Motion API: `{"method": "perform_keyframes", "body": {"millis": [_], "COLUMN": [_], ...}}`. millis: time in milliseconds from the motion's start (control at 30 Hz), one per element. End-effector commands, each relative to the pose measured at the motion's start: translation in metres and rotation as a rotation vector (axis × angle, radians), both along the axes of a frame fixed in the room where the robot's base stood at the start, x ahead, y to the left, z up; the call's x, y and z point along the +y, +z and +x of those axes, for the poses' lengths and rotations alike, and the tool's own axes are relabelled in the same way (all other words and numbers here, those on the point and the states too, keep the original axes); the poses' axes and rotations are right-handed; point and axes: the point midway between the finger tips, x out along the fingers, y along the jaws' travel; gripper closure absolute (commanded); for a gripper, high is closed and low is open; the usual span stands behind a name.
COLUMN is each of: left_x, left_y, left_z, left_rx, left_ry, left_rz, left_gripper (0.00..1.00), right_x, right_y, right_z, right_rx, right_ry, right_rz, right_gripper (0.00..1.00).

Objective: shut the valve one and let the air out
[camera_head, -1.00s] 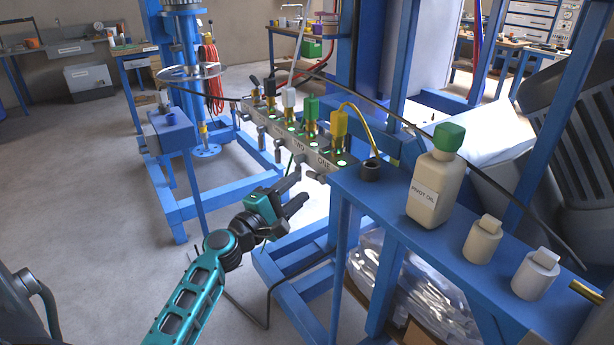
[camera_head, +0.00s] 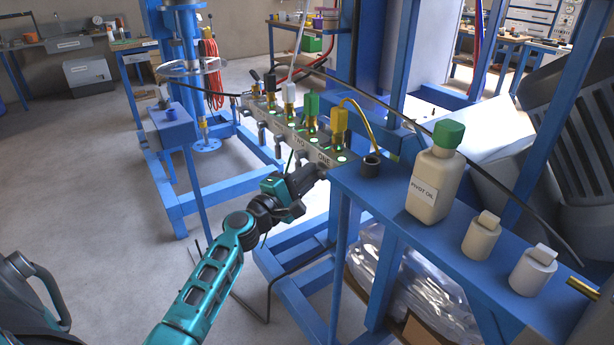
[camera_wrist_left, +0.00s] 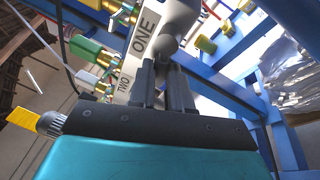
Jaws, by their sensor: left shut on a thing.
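The grey valve manifold (camera_head: 309,154) is fixed along the blue frame, with labels ONE and TWO on its face. The yellow connector (camera_head: 339,121) stands on top by ONE and the green connector (camera_head: 311,106) by TWO. My left gripper (camera_head: 318,172) is at the manifold's near end, under the ONE label, shut on the valve one handle. In the left wrist view the grey handle (camera_wrist_left: 166,46) sits at the tips of my left gripper's fingers (camera_wrist_left: 167,75), beside the ONE label. The fingers hide part of it. My right gripper is not in view.
A blue bench (camera_head: 396,190) to the right holds a pivot oil bottle (camera_head: 434,186) and two small beige bottles. Other valve handles (camera_head: 278,145) line the manifold close to my left gripper.

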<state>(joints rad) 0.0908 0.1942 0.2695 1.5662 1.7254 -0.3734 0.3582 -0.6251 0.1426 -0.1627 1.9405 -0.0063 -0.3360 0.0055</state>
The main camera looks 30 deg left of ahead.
Motion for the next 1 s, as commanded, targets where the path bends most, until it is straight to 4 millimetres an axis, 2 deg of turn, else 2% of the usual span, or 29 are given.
{"method": "perform_keyframes", "body": {"millis": [133,367,733,1000], "left_x": [0.0,0.0,0.002,0.002], "left_y": [0.0,-0.001,0.001,0.009], "left_z": [0.0,0.0,0.001,0.001], "left_rx": [0.0,-0.003,-0.084,-0.107], "left_ry": [0.0,0.0,-0.001,0.0], "left_rz": [0.0,0.007,0.195,0.257], "left_gripper": [1.0,1.0,1.0,1.0], "right_x": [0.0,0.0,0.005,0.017], "right_y": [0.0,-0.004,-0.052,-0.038], "right_z": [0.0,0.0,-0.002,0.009], "right_rx": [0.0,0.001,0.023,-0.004], "right_ry": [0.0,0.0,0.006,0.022], "right_rz": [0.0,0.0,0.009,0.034], "right_gripper": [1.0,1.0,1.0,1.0]}}
